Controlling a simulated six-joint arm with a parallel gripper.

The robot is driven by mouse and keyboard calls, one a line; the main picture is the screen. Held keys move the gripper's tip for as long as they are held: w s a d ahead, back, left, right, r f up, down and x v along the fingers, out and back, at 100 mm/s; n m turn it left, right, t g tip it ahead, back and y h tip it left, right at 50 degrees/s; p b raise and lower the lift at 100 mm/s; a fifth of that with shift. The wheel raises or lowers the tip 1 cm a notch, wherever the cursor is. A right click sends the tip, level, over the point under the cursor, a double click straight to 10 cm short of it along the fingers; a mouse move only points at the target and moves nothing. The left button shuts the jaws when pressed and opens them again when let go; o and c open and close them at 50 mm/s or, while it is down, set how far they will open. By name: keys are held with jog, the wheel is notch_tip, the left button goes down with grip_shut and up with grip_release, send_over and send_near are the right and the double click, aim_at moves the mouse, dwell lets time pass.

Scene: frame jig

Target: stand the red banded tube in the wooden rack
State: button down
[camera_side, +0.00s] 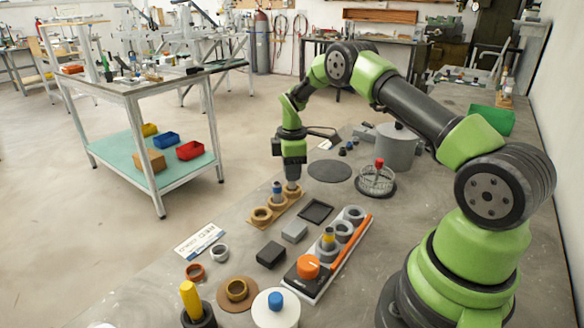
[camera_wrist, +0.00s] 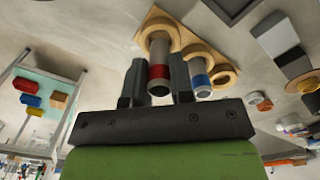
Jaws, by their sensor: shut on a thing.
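The wooden rack (camera_side: 262,221) has three ring holders in a row on the table. The red banded tube (camera_wrist: 158,74), grey with a red band, is between the fingers of my gripper (camera_wrist: 157,62), which is shut on it. In the wrist view the tube's far end is inside the end ring of the rack (camera_wrist: 186,37). How deep it sits cannot be told. In the side view my gripper (camera_side: 292,166) is directly above that far-end ring, and the red band is hidden. A blue banded tube (camera_side: 277,190) stands in the middle ring; the near ring is empty.
A black square tray (camera_side: 315,211), a grey block (camera_side: 294,232) and a black block (camera_side: 271,254) lie right of the rack. A wire basket (camera_side: 376,181) and dark round mat (camera_side: 329,171) are behind. A grey holder with an orange bar (camera_side: 344,257) stands further right.

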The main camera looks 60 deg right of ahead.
jog(key=shift+f, duration=0.9)
jog(key=c, duration=0.8)
grip_release()
jog(key=shift+o, duration=0.2)
jog(key=shift+r, duration=0.1)
jog(key=shift+r, duration=0.65)
jog(key=shift+r, duration=0.1)
jog(key=shift+r, duration=3.45)
